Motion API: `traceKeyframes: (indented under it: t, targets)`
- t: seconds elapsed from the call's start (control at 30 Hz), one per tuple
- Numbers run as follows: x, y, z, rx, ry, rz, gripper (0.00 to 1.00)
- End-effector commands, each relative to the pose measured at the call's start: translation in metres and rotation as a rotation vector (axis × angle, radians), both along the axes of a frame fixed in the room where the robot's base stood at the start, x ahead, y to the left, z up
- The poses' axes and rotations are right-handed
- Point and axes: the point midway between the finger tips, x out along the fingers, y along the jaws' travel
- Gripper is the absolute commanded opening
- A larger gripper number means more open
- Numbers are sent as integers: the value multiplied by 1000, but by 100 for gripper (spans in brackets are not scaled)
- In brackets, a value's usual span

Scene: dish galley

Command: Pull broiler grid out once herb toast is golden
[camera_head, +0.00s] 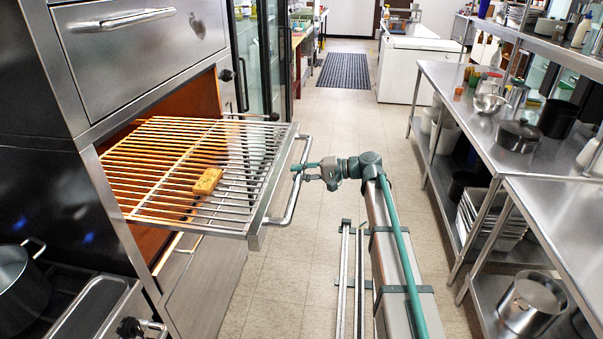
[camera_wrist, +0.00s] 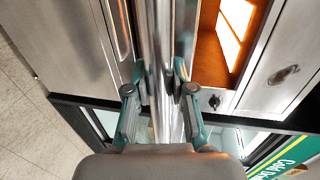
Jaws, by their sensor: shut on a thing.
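The broiler grid (camera_head: 157,160) is a rack of metal bars that sticks well out of the open, orange-lit broiler (camera_head: 207,97). My gripper (camera_head: 299,171) is at this bar from the right. In the wrist view, the fingers of my gripper (camera_wrist: 159,85) are shut on the handle bar (camera_wrist: 158,40), one on each side. The broiler's orange inside (camera_wrist: 212,55) also shows there.
A steel drawer front (camera_head: 135,38) is above the broiler opening. A pot (camera_head: 22,285) stands at the lower left. Steel counters (camera_head: 440,80) with pots and pans line the right. The tiled aisle (camera_head: 335,120) between is clear, with a dark mat (camera_head: 343,70) farther back.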

Motion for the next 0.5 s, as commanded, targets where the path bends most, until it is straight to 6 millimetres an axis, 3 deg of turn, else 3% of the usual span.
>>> traceKeyframes:
  t: [0.1, 0.13, 0.27, 0.5]
  targets:
    - [1, 0, 1, 2, -1, -1, 0]
    - [1, 0, 1, 2, -1, -1, 26]
    - [1, 0, 1, 1, -1, -1, 48]
    - [0, 0, 0, 1, 0, 0, 50]
